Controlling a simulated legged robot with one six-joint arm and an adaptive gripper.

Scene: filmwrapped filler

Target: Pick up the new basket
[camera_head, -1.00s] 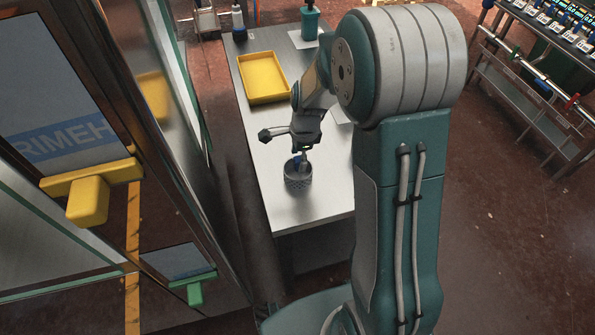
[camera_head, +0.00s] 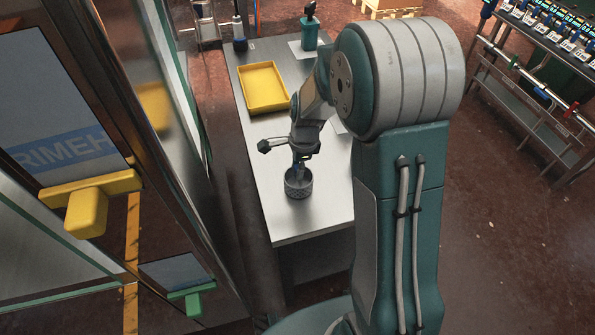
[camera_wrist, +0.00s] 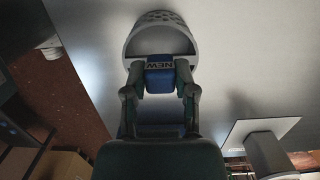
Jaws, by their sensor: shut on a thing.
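The new basket (camera_head: 298,187) is a small grey round basket with a patterned wall, at the near part of the metal table (camera_head: 278,222). In the wrist view the basket (camera_wrist: 161,20) shows its rim and a blue tab (camera_wrist: 160,80) marked "NEW". My gripper (camera_head: 300,172) reaches down from above to the basket's far side. In the wrist view my gripper (camera_wrist: 160,88) has its two fingers shut on the blue tab from either side. Whether the basket's base touches the table is hard to tell.
A yellow tray (camera_head: 264,88) lies farther back on the table. A green bottle-like container (camera_head: 309,30) and a dark object (camera_head: 240,43) stand at the far end. A glass-sided cabinet with a yellow handle (camera_head: 88,205) is close on the left. The table around the basket is clear.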

